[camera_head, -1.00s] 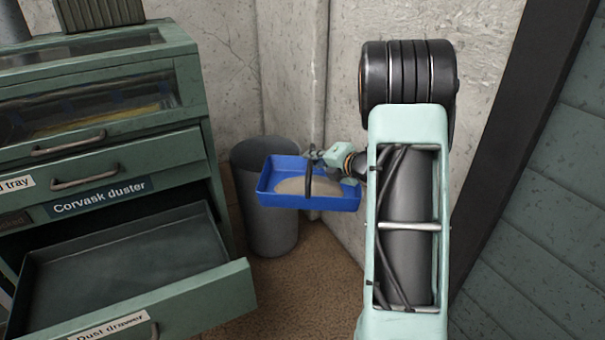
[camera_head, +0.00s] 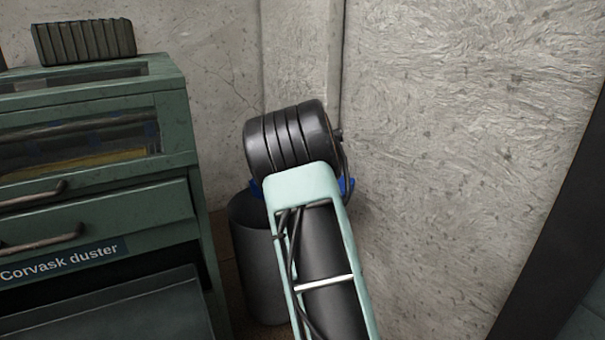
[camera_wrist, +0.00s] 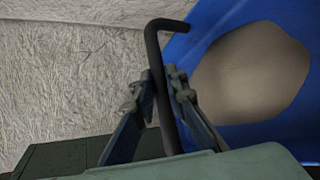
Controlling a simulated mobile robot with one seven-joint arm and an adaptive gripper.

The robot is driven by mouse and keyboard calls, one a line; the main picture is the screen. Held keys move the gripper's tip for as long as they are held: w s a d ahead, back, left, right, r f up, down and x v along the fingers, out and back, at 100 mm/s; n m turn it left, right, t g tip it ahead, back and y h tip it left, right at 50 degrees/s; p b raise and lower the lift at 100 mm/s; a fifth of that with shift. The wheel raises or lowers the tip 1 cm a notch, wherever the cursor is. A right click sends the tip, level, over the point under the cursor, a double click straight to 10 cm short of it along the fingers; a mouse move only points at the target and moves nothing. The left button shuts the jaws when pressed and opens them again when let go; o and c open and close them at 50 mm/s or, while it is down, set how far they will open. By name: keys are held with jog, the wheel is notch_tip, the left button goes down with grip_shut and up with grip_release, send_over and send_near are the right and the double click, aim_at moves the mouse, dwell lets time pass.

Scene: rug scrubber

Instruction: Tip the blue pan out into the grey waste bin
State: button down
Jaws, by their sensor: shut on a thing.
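The blue pan (camera_wrist: 212,27) fills the right of the wrist view, with a heap of beige dust (camera_wrist: 252,75) in it. My gripper (camera_wrist: 157,88) is shut on the pan's dark bar handle (camera_wrist: 164,108). In the head view my arm hides the gripper and most of the pan; only small blue bits of the pan (camera_head: 347,187) show on either side of the arm. The grey waste bin (camera_head: 258,265) stands on the floor behind my arm, partly covered by it. Whether the pan is over the bin's mouth I cannot tell.
The green cabinet (camera_head: 155,220) stands left of the bin, with its lower drawer (camera_head: 120,315) pulled out. A dark ribbed block (camera_head: 85,42) sits on top. The concrete wall (camera_head: 460,130) is close behind and to the right of my arm.

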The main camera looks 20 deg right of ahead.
jog(key=shift+w+r, duration=0.15)
jog(key=shift+w, duration=0.25)
jog(key=shift+w+a+r+g+b, duration=0.1)
jog(key=shift+w+a+g+b, duration=0.1)
jog(key=shift+g+b, duration=0.15)
jog(key=shift+w+a+r+n+p, duration=0.1)
jog(key=shift+w+r+n+p, duration=0.05)
jog(key=shift+r+n+p, duration=0.2)
jog(key=w+a+f+n+g+h+p, duration=0.1)
jog(key=w+a+n+g+h+p, duration=0.2)
jog(key=p, duration=1.7)
jog(key=w+a+g, duration=0.2)
jog(key=w+g, duration=0.1)
jog(key=w, duration=0.2)
jog(key=shift+a+f+n+h, duration=0.15)
jog(key=shift+n+h, duration=0.15)
jog(key=shift+n, duration=0.05)
jog(key=shift+s+r+g, duration=0.1)
jog(key=shift+r+g, duration=0.15)
jog(key=shift+g, duration=0.1)
